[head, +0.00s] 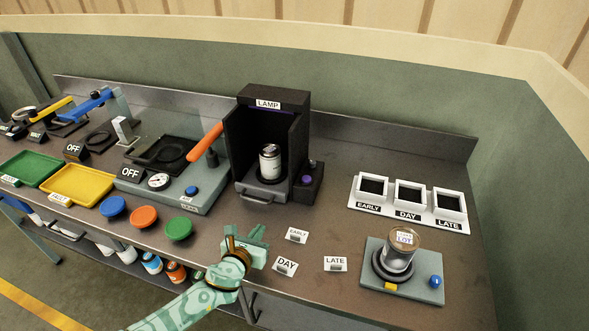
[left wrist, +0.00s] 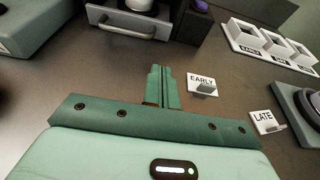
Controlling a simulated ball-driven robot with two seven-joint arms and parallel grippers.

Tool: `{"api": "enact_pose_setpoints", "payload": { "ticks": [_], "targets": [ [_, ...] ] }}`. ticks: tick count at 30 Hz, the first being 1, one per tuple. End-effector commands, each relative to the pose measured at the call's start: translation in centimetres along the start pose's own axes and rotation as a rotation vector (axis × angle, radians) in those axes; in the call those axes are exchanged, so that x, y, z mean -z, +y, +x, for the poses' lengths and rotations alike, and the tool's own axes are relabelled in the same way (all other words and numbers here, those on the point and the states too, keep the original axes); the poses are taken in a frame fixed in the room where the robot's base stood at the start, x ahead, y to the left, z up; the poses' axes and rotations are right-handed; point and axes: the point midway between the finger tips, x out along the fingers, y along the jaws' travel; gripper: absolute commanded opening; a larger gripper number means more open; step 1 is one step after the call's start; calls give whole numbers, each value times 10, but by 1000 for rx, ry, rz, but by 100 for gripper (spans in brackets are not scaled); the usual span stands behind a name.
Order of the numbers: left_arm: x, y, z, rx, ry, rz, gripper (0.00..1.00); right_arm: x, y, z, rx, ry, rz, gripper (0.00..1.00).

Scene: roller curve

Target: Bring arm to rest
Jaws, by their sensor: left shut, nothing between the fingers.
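My left gripper (head: 256,237) is above the front part of the bench, left of the small EARLY card (head: 297,235) and DAY card (head: 285,265). Its fingers are together with nothing between them; they also show in the left wrist view (left wrist: 163,88), apart from the EARLY card (left wrist: 203,85). My left arm (head: 190,306) reaches in from the bottom left. My right gripper is in neither view.
A black LAMP box (head: 272,100) holds a can (head: 270,161). A LOT can (head: 399,250) stands on a grey-green base (head: 372,284). A three-slot holder (head: 408,204), LATE card (head: 335,264) and coloured discs (head: 145,217) are nearby. Trays and devices fill the left.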

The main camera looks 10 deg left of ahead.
Motion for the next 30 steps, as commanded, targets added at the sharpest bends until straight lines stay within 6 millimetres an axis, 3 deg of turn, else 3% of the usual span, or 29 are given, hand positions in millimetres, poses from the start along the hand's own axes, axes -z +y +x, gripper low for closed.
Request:
{"api": "enact_pose_setpoints", "payload": {
  "ticks": [2,5,9,15,21,28,30],
  "targets": [
    [-1,-1,-5,-16,-3,-58,0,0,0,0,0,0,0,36],
    [-8,-1,-26,-93,-15,-315,0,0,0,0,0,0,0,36],
    [-14,14,-83,-296,-38,-903,0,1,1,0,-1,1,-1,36],
    [-14,38,-158,-549,-83,-1503,0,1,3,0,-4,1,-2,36],
    [-14,52,-220,-745,-139,-1878,0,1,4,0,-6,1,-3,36],
    [-18,61,-280,-926,-217,-2174,0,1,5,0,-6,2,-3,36],
    [1,58,-270,-943,-192,-2180,0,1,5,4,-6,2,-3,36]
  ]
}}
